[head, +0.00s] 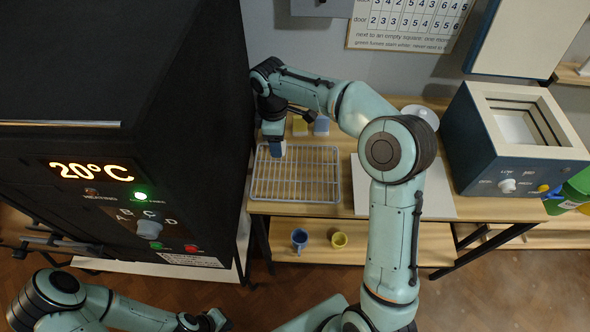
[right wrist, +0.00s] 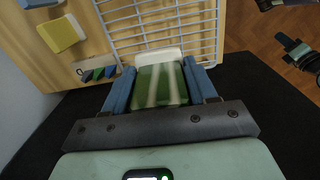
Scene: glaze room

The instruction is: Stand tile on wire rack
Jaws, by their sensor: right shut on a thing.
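The wire rack (head: 310,180) lies on the wooden table just right of the black kiln. My right gripper (head: 277,150) points down over the rack's upper left part. In the right wrist view its blue fingers (right wrist: 160,88) are shut on a green tile (right wrist: 162,86) with pale stripes and a whitish far edge (right wrist: 158,56). The tile is in front of the rack's wires (right wrist: 160,22); I cannot tell whether it touches them. In the head view the tile is hidden by the gripper. My left gripper (head: 215,320) is low at the bottom left, away from the rack, its fingers unclear.
A blue cup (head: 299,240) and a yellow cup (head: 339,240) are on the lower shelf.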

